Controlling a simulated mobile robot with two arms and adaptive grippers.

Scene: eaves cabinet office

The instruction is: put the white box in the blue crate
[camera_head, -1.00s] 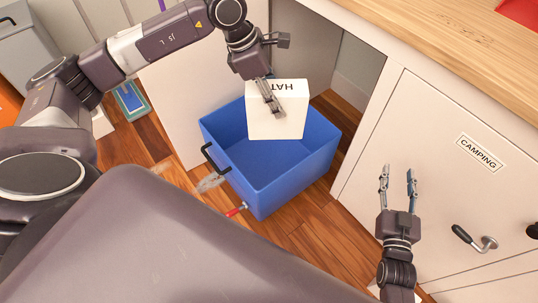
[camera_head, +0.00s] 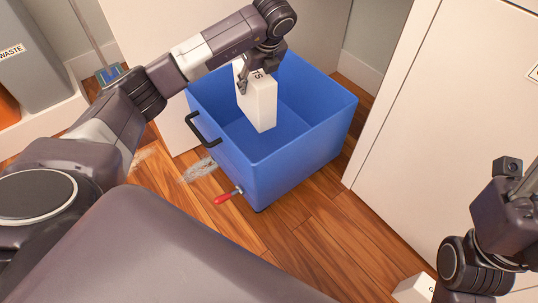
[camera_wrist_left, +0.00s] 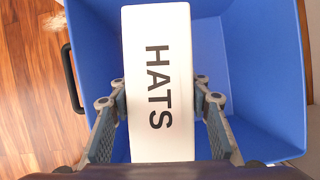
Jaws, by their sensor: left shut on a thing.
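The white box (camera_head: 262,106) is held upright on end over the open top of the blue crate (camera_head: 268,178), its lower part seeming to be within the rim. My left gripper (camera_head: 243,80) is shut on it. In the left wrist view the white box (camera_wrist_left: 158,120) reads "HATS", with a finger on each long side and the blue walls of the crate (camera_wrist_left: 262,75) around and below. I cannot tell how far it is above the crate floor. My right gripper (camera_head: 525,185) is at the right edge, partly cut off, its fingers unclear.
A red-handled tool (camera_head: 228,196) is at the crate's front, near the floor. Another white box (camera_head: 414,289) is at the bottom right, partly hidden by my right arm. A grey waste bin (camera_head: 35,65) stands at far left. White cabinet panels flank the crate; wooden floor is open in front.

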